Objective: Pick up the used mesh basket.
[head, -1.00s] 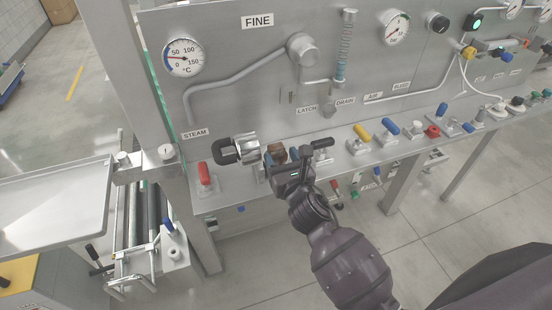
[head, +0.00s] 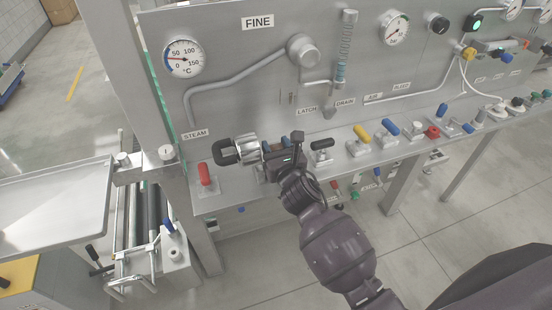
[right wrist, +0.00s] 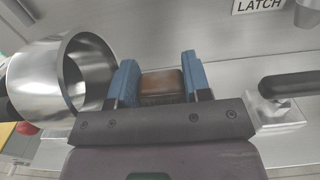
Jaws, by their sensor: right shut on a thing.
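My right gripper (head: 283,148) is at the panel's ledge, just right of the silver cylinder. In the right wrist view its two blue fingers (right wrist: 161,82) stand on either side of a brown, block-like thing (right wrist: 162,84), which I take for the used mesh basket; no mesh pattern can be made out. The gripper is shut on it. In the head view the gripper mostly hides this thing. The hollow silver cylinder (head: 246,148), with a black handle, is close to the left finger and shows its open end in the wrist view (right wrist: 48,78). My left gripper is not in view.
A red-handled valve (head: 204,173) stands left of the cylinder. A black-handled latch (head: 321,146) is just right of my gripper, with yellow (head: 361,134) and blue (head: 389,129) handles beyond. A bare metal tray (head: 55,200) is at the left.

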